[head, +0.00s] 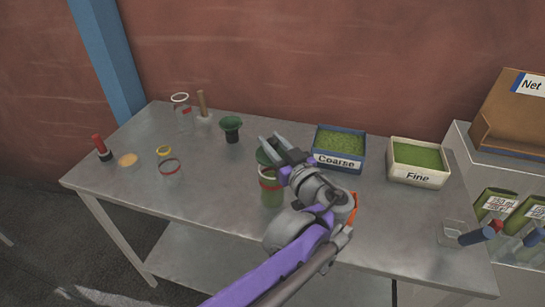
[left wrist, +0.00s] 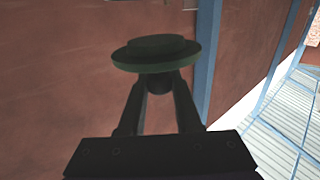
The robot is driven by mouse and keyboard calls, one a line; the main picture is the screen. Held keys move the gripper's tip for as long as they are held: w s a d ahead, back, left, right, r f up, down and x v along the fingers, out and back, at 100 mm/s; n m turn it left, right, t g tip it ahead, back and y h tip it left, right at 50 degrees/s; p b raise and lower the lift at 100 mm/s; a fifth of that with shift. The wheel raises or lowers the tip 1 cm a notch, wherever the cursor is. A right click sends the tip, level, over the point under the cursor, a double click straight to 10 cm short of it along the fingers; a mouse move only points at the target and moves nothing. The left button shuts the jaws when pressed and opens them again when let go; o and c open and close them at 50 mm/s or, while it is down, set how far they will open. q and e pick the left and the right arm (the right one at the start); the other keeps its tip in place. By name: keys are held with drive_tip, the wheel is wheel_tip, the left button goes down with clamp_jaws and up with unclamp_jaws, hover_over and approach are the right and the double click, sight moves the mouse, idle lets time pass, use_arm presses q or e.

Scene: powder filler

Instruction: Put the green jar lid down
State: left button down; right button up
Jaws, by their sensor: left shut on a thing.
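The green jar lid (left wrist: 155,52) is in the jaws of my left gripper (left wrist: 158,84), which is shut on its small knob in the left wrist view. In the head view my left gripper (head: 278,143) is over the table's middle, and part of the green lid (head: 265,155) shows beside the fingers. A clear jar with green contents and a red band (head: 271,190) stands just below the lid in the picture. I cannot tell whether lid and jar touch. My right gripper is not in view.
On the metal table (head: 225,185), a dark green funnel-like cup (head: 231,127) stands left of the gripper. Coarse (head: 338,160) and Fine (head: 416,176) bins are to the right. Glassware and a red-handled tool (head: 100,146) are at left. The front left of the table is clear.

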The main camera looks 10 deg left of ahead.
use_arm(q)
drive_tip(key=shift+f, duration=1.95)
drive_tip(key=shift+f, duration=0.2)
drive_tip(key=c, duration=0.6)
unclamp_jaws()
